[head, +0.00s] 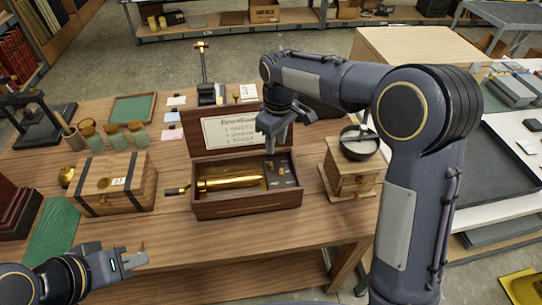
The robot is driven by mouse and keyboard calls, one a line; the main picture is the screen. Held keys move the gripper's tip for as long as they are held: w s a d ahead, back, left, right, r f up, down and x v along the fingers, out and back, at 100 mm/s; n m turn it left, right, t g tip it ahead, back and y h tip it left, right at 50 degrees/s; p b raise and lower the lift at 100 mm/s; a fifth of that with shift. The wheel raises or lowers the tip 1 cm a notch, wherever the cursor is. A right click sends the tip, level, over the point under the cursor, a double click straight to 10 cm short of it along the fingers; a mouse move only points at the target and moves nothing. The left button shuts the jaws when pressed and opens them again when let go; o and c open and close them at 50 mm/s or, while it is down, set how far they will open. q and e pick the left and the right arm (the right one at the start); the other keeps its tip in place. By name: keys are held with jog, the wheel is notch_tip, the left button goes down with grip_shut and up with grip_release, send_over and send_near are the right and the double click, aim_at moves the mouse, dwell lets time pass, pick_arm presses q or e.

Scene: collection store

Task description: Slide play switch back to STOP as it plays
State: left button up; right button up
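A wooden music box (247,208) stands open near the table's front edge, its lid (197,130) raised at the back with a printed card (232,129) inside it. A brass cylinder (230,183) lies in the box. A dark panel (285,184) with small brass-coloured parts fills its right side; the STOP/play switch is too small to make out. A crank handle (178,190) sticks out at the left. My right gripper (270,150) points down above the right part of the box, apparently clear of the panel; its finger gap is unclear. My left gripper (142,256) is low at the front left, away from the box.
A wooden chest (117,186) with dark straps stands left of the box, and a wooden grinder (349,172) stands close on the right. Glass jars (115,137), a green mat (52,232) and a black press (36,125) are further left. A dark tray (475,185) lies at right.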

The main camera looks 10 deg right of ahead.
aim_at(271, 165)
jog(key=shift+w+a+f, duration=0.3)
jog(key=shift+w+a, duration=0.05)
jog(key=shift+a, duration=0.15)
jog(key=shift+w+a+f, duration=0.1)
jog(key=shift+f, duration=0.2)
notch_tip(271, 165, down, 8)
jog(key=shift+r+p, duration=0.25)
jog(key=shift+p, duration=0.35)
grip_shut()
